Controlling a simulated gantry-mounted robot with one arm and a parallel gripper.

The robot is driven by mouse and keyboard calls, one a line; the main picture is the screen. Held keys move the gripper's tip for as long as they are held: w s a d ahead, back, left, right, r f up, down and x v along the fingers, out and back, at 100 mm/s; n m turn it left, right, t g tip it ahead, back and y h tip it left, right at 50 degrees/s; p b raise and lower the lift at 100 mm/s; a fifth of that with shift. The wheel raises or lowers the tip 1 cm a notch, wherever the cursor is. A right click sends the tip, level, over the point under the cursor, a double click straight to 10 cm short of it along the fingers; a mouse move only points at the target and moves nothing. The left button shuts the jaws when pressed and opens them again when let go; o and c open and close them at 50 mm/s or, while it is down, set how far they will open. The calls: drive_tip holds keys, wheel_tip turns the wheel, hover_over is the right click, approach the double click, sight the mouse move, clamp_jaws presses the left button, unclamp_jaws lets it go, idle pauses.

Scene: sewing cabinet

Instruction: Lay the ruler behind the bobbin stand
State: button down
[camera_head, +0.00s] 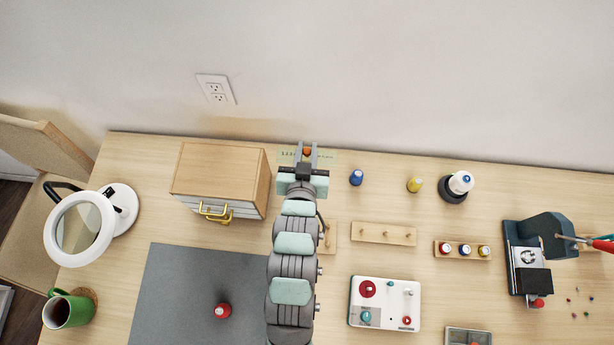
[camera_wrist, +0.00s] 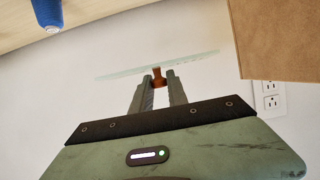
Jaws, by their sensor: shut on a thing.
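The ruler (camera_head: 327,158) is a clear, greenish strip with a small orange grip. My gripper (camera_head: 307,153) is shut on the orange grip at the back of the desk, right of the wooden drawer box. In the wrist view the ruler (camera_wrist: 195,62) spans across beyond my fingertips (camera_wrist: 158,82), with the wall behind it. Whether it touches the desk cannot be told. A small wooden rack (camera_head: 442,255) holding red, blue and yellow spools may be the bobbin stand; a bare pegged wooden strip (camera_head: 383,233) lies left of it.
The drawer box (camera_head: 216,166) stands close to the left of my gripper. A blue spool (camera_head: 356,178), a yellow spool (camera_head: 415,184) and a white cone on a dark base (camera_head: 452,192) stand along the back right. The wall (camera_head: 400,80) rises behind the desk.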

wheel_tip(320, 180, down, 14)
drive_tip(key=shift+r+b, duration=0.1)
drive_tip(key=shift+b, duration=1.05)
